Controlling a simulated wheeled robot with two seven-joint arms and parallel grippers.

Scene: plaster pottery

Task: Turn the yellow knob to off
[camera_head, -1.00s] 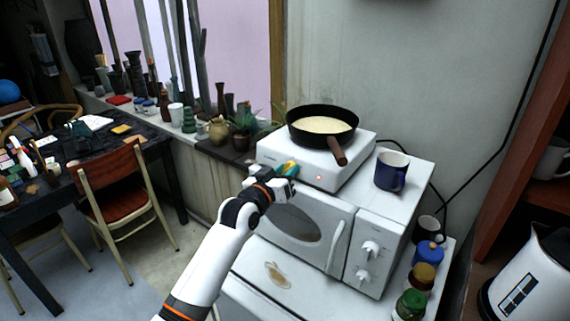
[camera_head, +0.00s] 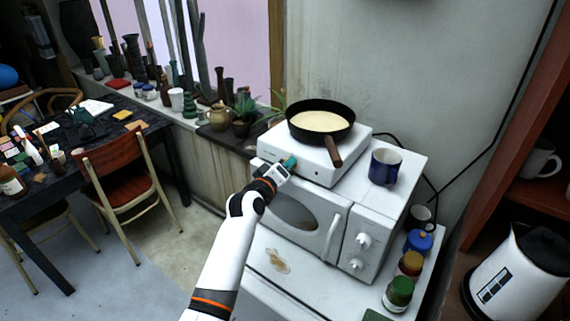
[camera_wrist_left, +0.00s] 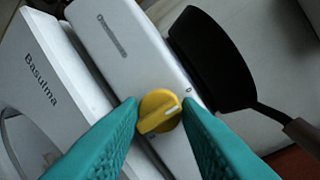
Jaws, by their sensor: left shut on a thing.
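The yellow knob (camera_wrist_left: 153,117) sits on the front face of the white hot plate (camera_head: 345,171), between the two teal fingers of my left gripper (camera_wrist_left: 158,106). The fingers are shut on it from both sides. Its white pointer line slants up to the right in the wrist view, with a small printed mark just above and right of it. In the head view my left gripper (camera_head: 289,163) is at the left part of the hot plate's front and hides the knob. My right gripper is not in view.
A black frying pan (camera_head: 321,121) with pale contents stands on the hot plate, its brown handle (camera_head: 333,151) pointing forward. The hot plate rests on a white microwave (camera_head: 340,228). A blue mug (camera_head: 385,167) stands beside it. Jars and a kettle (camera_head: 520,275) are at right.

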